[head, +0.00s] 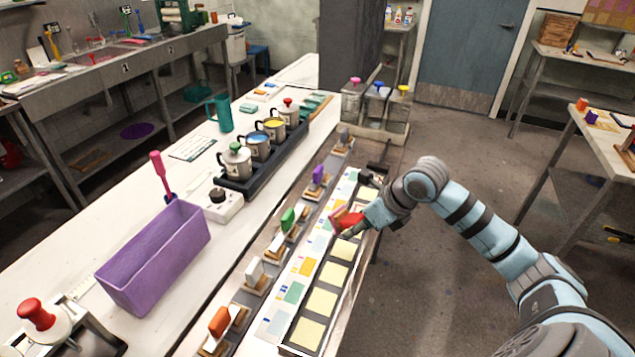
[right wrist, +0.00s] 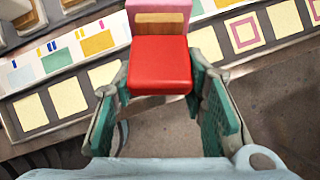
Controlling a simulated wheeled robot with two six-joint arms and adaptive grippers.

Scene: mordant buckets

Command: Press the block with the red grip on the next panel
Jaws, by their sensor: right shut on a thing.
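The block with the red grip (head: 350,220) is held in my right gripper (head: 357,226), above the strip of panels. In the right wrist view the red grip (right wrist: 160,65) sits between the two fingers (right wrist: 163,105), with a pink block and a wooden piece beyond it. A row of pale yellow panels (head: 321,302) lies in a dark frame along the table's right edge. Panels on the left of the right wrist view (right wrist: 67,97) look plain; one on the right (right wrist: 243,32) bears a pink square outline. Whether the block touches a panel is hidden. My left gripper is out of view.
A white strip with coloured patches (head: 294,291) runs beside the panels. Blocks with orange (head: 219,321), white (head: 254,269), green (head: 288,219) and purple (head: 318,175) grips stand left of it. A purple bin (head: 155,262) and a dark tray of pots (head: 232,183) stand farther left.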

